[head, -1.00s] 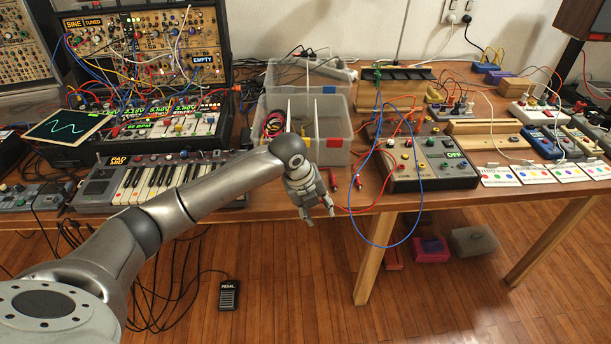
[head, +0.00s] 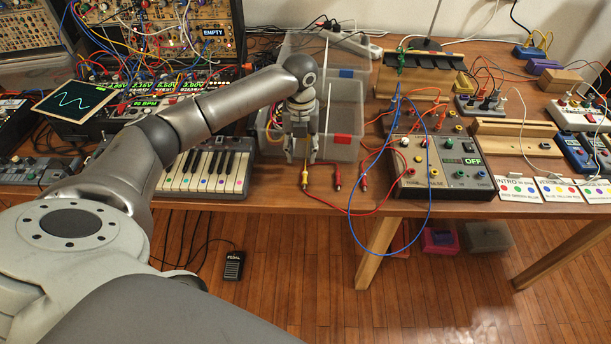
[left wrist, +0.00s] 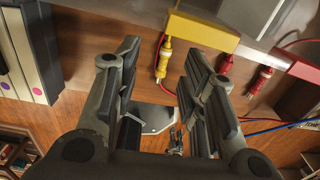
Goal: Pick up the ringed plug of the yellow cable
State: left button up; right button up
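The yellow plug (head: 305,178) lies at the front of the wooden table, before the grey parts bin. In the left wrist view the yellow plug (left wrist: 163,62) shows with a thin yellow cable at its upper end. I cannot make out a ring on it for sure. My left gripper (head: 303,156) points down just over this plug. In the left wrist view my left gripper (left wrist: 161,55) is open and empty, with the plug between its fingertips in the picture; I see no contact.
Two red plugs, one (head: 337,178) nearer and one (head: 363,182) further, lie right of the yellow plug. The grey bin (head: 345,153) stands close behind.

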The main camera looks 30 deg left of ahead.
aim_at(305, 172)
pick_arm(q)
jog(key=shift+w+d+f, duration=0.1)
jog(key=shift+w+f, duration=0.05)
jog(key=shift+f, duration=0.7)
jog(key=f, duration=0.3)
jog(key=d+f, duration=0.1)
jog(key=shift+s+f+p, duration=0.15)
jog(key=shift+s+p, duration=0.1)
jog(key=shift+p, duration=0.1)
jog(key=shift+w+f, duration=0.1)
jog(key=shift+f, duration=0.25)
jog(key=shift+c, duration=0.3)
grip_shut()
